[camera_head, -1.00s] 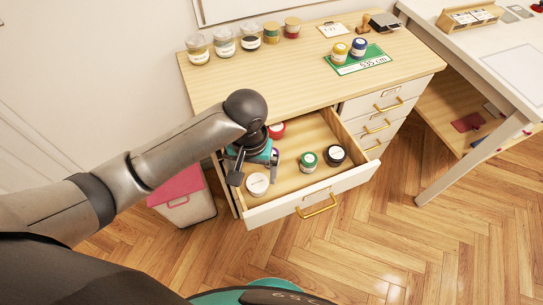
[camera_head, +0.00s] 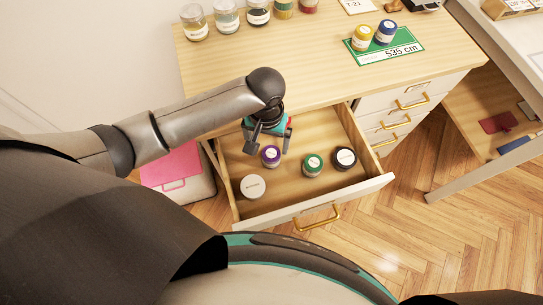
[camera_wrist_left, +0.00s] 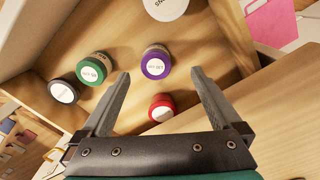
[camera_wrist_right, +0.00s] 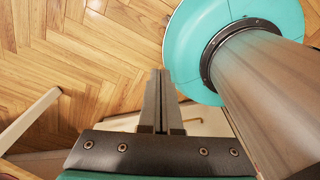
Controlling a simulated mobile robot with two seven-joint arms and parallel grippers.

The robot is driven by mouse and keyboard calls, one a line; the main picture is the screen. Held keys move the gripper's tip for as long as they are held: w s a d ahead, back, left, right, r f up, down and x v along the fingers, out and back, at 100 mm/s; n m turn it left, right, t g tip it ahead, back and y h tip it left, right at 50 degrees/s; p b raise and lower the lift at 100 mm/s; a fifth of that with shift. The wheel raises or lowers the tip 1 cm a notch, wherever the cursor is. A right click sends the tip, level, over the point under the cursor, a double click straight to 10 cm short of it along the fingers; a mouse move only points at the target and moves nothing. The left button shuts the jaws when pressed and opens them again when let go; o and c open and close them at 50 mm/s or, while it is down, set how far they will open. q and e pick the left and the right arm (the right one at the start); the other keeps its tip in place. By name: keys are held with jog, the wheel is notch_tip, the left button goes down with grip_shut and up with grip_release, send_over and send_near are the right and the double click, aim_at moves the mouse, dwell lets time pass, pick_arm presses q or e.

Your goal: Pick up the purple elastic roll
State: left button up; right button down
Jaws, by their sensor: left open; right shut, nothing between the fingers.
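The purple elastic roll (camera_head: 270,156) stands upright in the open drawer, its pale label facing up. It also shows in the left wrist view (camera_wrist_left: 155,66), between and beyond my left fingertips. My left gripper (camera_head: 267,148) is open and empty over the drawer, pointing down, just behind the purple roll in the head view. A red roll (camera_wrist_left: 161,108) lies closer to the gripper's palm in the left wrist view and is hidden in the head view. My right gripper (camera_wrist_right: 161,75) is shut and empty, with floor behind it.
The drawer (camera_head: 252,213) also holds a green roll (camera_head: 313,163), a black roll (camera_head: 344,157) and a white-topped roll (camera_head: 252,187). Its wooden walls surround them. The desk top (camera_head: 310,65) above carries jars and two spools on a green card (camera_head: 400,45). A pink-lidded bin (camera_head: 170,166) stands at left.

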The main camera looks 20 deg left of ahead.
aim_at(271, 154)
pick_arm(q)
jog(key=shift+f, duration=1.3)
jog(key=shift+d+f+b, duration=0.15)
jog(key=shift+f+b, duration=0.15)
jog(key=shift+b, duration=0.1)
jog(key=f, duration=0.1)
jog(key=f+b, duration=0.1)
jog(key=f, duration=0.2)
jog(key=shift+w+d+f+b, duration=0.25)
jog(key=shift+w+b, duration=0.05)
jog(key=shift+b, duration=0.1)
pick_arm(e)
jog(key=w+f, duration=0.2)
jog(key=shift+a+f, duration=0.1)
jog(key=shift+f, duration=0.3)
pick_arm(q)
jog(key=c, duration=1.4)
pick_arm(e)
jog(key=shift+s, duration=0.25)
pick_arm(q)
jog(key=shift+r, duration=0.15)
jog(key=shift+c, duration=0.2)
